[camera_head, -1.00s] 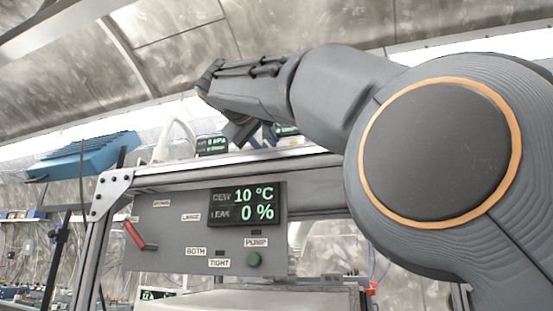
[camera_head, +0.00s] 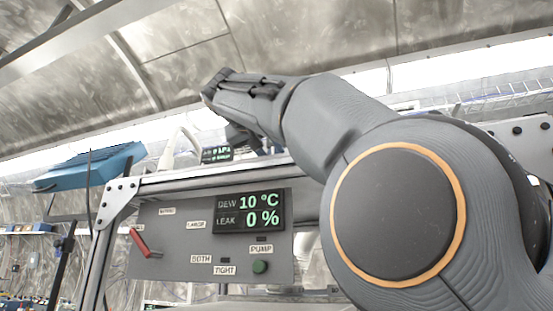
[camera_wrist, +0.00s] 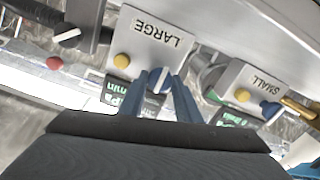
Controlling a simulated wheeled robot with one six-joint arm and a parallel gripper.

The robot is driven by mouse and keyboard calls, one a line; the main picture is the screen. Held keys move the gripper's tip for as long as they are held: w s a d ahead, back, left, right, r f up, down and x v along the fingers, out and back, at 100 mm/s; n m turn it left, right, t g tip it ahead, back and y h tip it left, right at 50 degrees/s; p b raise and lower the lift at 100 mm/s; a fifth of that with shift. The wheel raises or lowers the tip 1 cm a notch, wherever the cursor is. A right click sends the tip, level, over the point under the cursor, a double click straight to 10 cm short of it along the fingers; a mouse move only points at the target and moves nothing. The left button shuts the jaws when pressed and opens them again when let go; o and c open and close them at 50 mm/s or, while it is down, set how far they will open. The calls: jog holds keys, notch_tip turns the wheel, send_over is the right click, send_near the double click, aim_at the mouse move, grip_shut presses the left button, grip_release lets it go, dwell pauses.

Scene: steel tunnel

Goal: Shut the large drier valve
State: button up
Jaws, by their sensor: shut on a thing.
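The large drier valve (camera_wrist: 158,78) shows in the wrist view as a small round blue knob with a pale bar, on a light plate labelled LARGE (camera_wrist: 157,35). My gripper (camera_wrist: 160,88) has its two blue fingers on either side of this knob and is shut on it. The fingers hide part of the knob. In the head view my gripper (camera_head: 240,140) reaches over the top rail of the frame, and the valve itself is hidden there.
A yellow button (camera_wrist: 122,60) sits beside the knob. A second plate labelled SMALL (camera_wrist: 258,85) stands to the right. In the head view a grey panel (camera_head: 165,262) carries a red lever (camera_head: 141,243), a green button (camera_head: 260,266) and a display (camera_head: 249,212) reading DEW 10 °C, LEAK 0 %.

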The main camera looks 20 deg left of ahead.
jog(key=shift+f, duration=0.15)
jog(key=o, duration=1.1)
jog(key=shift+c, duration=0.2)
jog(key=shift+s, duration=0.1)
jog(key=s, duration=0.2)
jog(key=s+b, duration=0.1)
jog(key=s, duration=0.1)
jog(key=s+b, duration=0.1)
jog(key=s, duration=0.1)
jog(key=shift+s+a, duration=0.35)
jog(key=shift+s, duration=0.45)
